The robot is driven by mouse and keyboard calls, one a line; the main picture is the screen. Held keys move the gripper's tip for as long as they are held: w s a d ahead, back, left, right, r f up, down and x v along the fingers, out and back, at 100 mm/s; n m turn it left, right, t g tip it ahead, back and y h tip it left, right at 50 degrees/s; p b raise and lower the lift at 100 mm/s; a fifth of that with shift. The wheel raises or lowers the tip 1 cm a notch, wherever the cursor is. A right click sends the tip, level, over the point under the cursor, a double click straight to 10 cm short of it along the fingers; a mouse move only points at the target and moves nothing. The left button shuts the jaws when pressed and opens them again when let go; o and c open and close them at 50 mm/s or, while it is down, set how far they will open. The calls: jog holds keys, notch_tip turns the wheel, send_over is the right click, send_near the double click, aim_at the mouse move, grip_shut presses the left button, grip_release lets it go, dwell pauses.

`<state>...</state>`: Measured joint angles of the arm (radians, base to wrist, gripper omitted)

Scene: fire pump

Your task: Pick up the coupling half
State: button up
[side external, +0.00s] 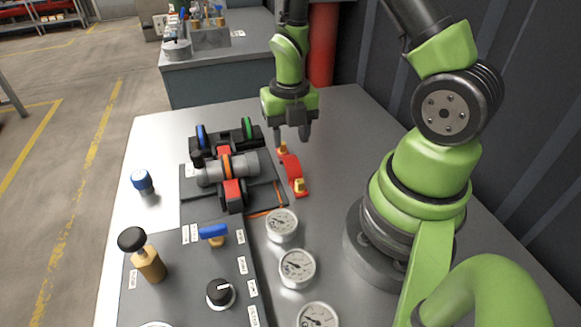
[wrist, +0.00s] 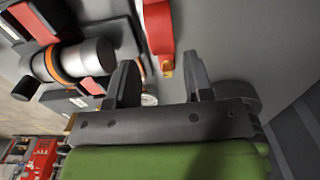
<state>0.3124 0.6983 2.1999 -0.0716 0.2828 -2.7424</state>
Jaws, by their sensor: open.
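The coupling half, a red curved piece (side external: 292,172) with brass-coloured ends, lies on the grey table right of the pump assembly. It also shows at the top of the wrist view (wrist: 158,28), with one brass end toward my fingers. My gripper (side external: 293,140) points down over the far end of the coupling half, its fingers apart and empty. In the wrist view, my gripper (wrist: 162,75) has the brass end between the lines of its two fingers. I cannot tell the exact height of the fingertips above the piece.
The grey pump shaft with an orange ring (side external: 227,168) sits on red supports left of the piece. A black rack with blue and green rings (side external: 225,143) stands behind it. Several gauges (side external: 282,225) and a control panel (side external: 185,285) are nearer.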

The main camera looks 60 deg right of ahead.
aim_at(290, 158)
jog(key=shift+f, duration=3.2)
jog(key=c, duration=0.8)
